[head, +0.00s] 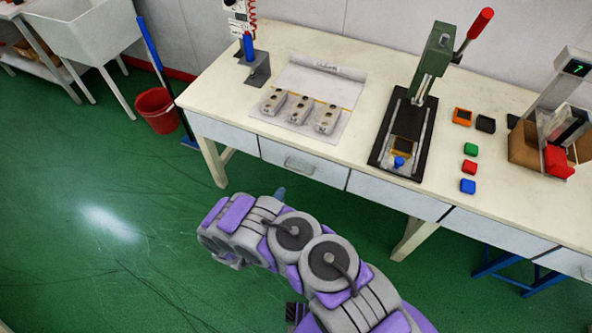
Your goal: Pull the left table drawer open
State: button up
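The long cream worktable has a row of pale grey drawer fronts along its near side. The drawer front with a visible handle (300,166) is left of the table's middle and looks closed, flush with the table. A plain front panel (224,134) is further left, with no handle visible. My arm reaches from the bottom right to the left over the green floor, in front of the table. My gripper (222,240) is at its left end, apart from the handle and below it in the picture. Its fingers cannot be made out, so I cannot tell whether it is open.
A table leg (213,163) and a red bucket (157,110) stand at left. The left floor is clear.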

aim_at(297, 170)
jog(key=shift+b+x, duration=2.45)
jog(key=shift+x, duration=5.7)
jog(key=shift+c, duration=0.4)
grip_shut()
